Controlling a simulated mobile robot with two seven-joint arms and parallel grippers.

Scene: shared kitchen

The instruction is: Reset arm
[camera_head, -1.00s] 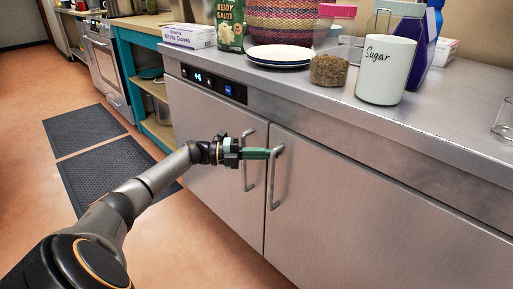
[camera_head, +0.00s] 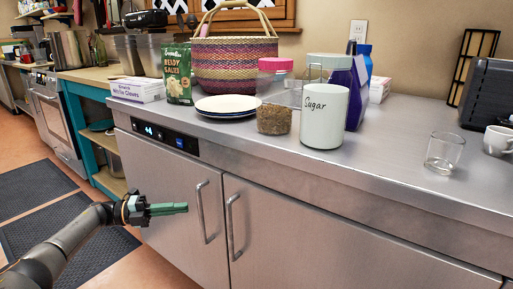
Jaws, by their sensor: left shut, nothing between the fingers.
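My left gripper (camera_head: 182,209) is in front of the left door of the steel under-counter fridge (camera_head: 165,185). Its green fingers are shut with nothing between them. They point right, toward the left door handle (camera_head: 206,212), and sit a little to its left, apart from it in the picture. My left arm (camera_head: 60,250) comes in from the lower left. The right door handle (camera_head: 233,227) is free, and both doors look shut. My right gripper is not in view.
The steel counter (camera_head: 400,170) holds a white sugar canister (camera_head: 324,118), stacked plates (camera_head: 228,105), a woven basket (camera_head: 235,60), a glass (camera_head: 444,152) and a white cup (camera_head: 498,140). Dark mats (camera_head: 65,225) lie on the floor at left. The space before the right door looks clear.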

